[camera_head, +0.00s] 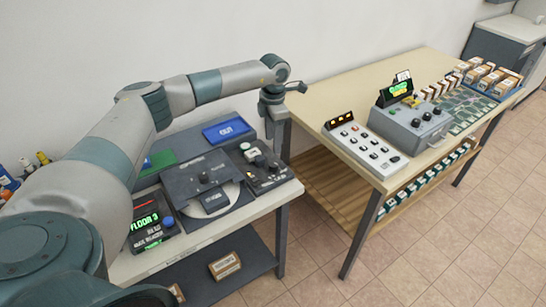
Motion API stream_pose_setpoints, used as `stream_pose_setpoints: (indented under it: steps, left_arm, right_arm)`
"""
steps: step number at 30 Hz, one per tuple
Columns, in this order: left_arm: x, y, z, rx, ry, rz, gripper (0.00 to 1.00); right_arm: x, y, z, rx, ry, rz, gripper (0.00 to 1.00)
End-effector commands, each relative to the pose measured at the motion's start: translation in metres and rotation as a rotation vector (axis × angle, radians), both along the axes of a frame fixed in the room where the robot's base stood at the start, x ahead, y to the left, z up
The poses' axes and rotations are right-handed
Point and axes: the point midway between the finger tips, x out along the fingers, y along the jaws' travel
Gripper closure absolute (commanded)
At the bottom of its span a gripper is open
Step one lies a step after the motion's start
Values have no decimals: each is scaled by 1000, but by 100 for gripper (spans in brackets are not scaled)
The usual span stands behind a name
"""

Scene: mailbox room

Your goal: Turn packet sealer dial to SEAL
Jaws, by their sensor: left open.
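On the near left table stands a dark device with a flat plate and a round pale part (208,187). Beside it is a black control box (258,165) with a knob and small buttons; its lettering is too small to read. On the right table a grey box (410,124) carries several dark knobs under a lit green and yellow sign. I cannot tell which of these is the packet sealer, nor where its dial points. My left gripper (272,112) is open, pointing down near the back right corner of the left table, behind the black control box. My right gripper is not in view.
A white button panel (364,146) sits left of the grey box. Small cartons (488,77) and green cards (462,108) lie farther right. A blue tray (226,130) lies at the left table's back. Tiled floor separates the tables.

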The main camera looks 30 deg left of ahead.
Motion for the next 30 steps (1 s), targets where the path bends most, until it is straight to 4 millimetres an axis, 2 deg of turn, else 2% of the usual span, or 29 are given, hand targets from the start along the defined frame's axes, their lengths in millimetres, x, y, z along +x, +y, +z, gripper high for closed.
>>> stream_pose_setpoints:
  steps: [1,9,15,21,30]
  left_arm:
    - [-1,0,-7,0,4,0,54]
    - [-1,0,-56,0,4,1,54]
    - [0,1,-83,0,2,0,54]
    - [0,1,-96,1,1,-1,54]
    - [1,1,-98,0,0,-1,54]
  right_arm:
    - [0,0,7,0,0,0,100]
    - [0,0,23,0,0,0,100]
    - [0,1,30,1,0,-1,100]
    - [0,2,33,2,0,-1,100]
    - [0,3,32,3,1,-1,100]
